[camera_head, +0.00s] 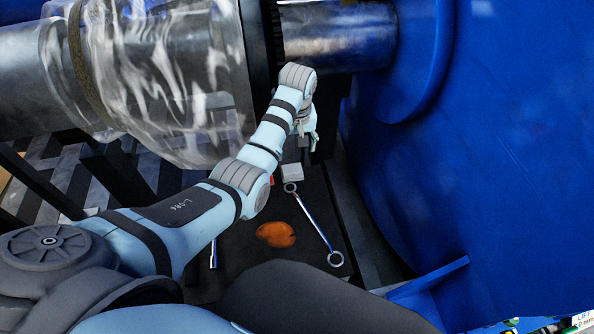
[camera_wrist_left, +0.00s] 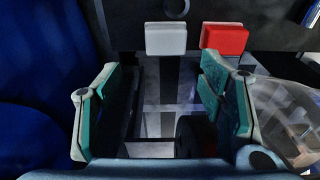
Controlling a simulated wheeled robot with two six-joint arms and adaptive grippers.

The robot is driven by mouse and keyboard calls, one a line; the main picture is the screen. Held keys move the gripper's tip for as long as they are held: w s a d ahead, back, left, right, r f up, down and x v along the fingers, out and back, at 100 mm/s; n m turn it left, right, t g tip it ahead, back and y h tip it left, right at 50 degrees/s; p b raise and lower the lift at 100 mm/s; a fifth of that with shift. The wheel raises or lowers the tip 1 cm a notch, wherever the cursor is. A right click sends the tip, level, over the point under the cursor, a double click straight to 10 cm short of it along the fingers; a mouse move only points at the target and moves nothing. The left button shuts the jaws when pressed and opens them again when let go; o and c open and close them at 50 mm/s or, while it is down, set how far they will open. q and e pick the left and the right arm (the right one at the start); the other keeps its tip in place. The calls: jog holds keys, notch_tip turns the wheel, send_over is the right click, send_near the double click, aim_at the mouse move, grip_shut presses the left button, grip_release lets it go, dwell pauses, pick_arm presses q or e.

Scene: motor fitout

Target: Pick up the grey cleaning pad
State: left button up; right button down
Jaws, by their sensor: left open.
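The grey cleaning pad (camera_head: 291,172) is a small pale block on the dark surface near the top end of a wrench in the head view. In the left wrist view the grey pad (camera_wrist_left: 166,39) lies flat, beyond the fingertips, beside a red pad (camera_wrist_left: 225,38) on its right. My left gripper (camera_head: 308,138) is just above and to the right of the grey pad in the head view. In the left wrist view my left gripper (camera_wrist_left: 162,85) has its green-lined fingers spread with nothing between them. My right gripper is not in view.
A double-ended ring wrench (camera_head: 314,225) and an orange patch or cloth (camera_head: 276,234) lie on the dark surface (camera_head: 320,190). A large blue housing (camera_head: 480,150) stands at right. A shaft wrapped in clear plastic (camera_head: 175,75) runs above left, close to my left arm.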

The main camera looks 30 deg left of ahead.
aim_at(292, 168)
pick_arm(q)
jog(key=f, duration=0.1)
jog(key=a+f+b, duration=0.1)
jog(key=f, duration=0.1)
jog(key=s+f, duration=0.1)
jog(key=f, duration=0.1)
jog(key=shift+a+f+b, duration=0.15)
jog(key=shift+f+b, duration=0.1)
jog(key=shift+b, duration=0.15)
jog(key=f+b, duration=0.1)
jog(key=f, duration=0.1)
jog(key=w+f+b, duration=0.1)
jog(key=f+b, duration=0.1)
jog(key=f, duration=0.1)
jog(key=shift+w+f, duration=0.15)
jog(key=shift+f, duration=0.15)
jog(key=shift+r, duration=0.1)
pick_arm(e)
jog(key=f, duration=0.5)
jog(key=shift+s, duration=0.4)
pick_arm(q)
jog(key=shift+c, duration=0.8)
jog(key=c, duration=0.8)
jog(key=shift+o, duration=0.2)
